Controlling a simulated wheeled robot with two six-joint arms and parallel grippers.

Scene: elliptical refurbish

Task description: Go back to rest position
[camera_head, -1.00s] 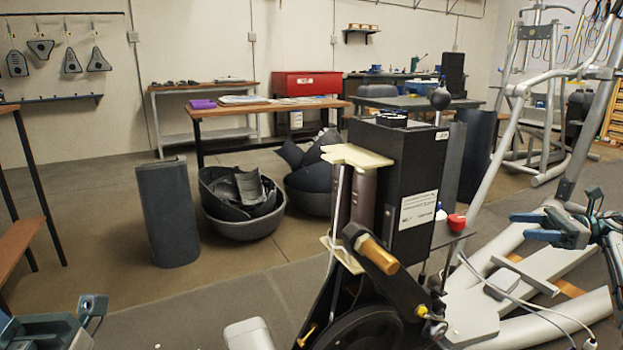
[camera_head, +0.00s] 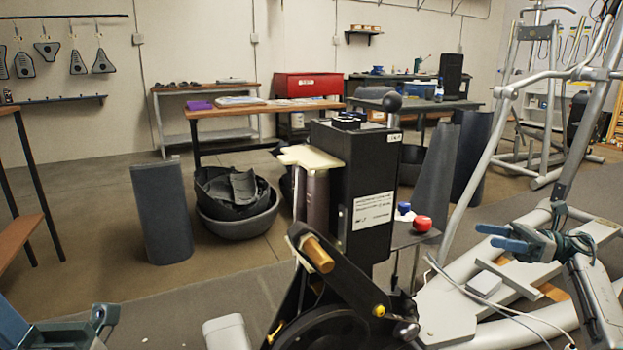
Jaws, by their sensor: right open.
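My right gripper (camera_head: 494,238) is at the right of the head view, above the grey frame of the elliptical machine. Its blue fingers point left, stand apart and hold nothing. Part of my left gripper (camera_head: 102,317) shows at the bottom left corner, over the floor. The picture cuts it off, and I cannot tell its jaw state. The elliptical machine's black upright housing (camera_head: 364,186) stands at the centre, with a black flywheel and an orange-brown roller (camera_head: 318,254) below it.
A small shelf on the machine holds a red ball (camera_head: 422,223) and a blue-capped item (camera_head: 403,208). A grey bin (camera_head: 240,228) with dark shells and a curved dark panel (camera_head: 163,212) stand on the floor. A white cable (camera_head: 490,306) crosses the frame near my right arm.

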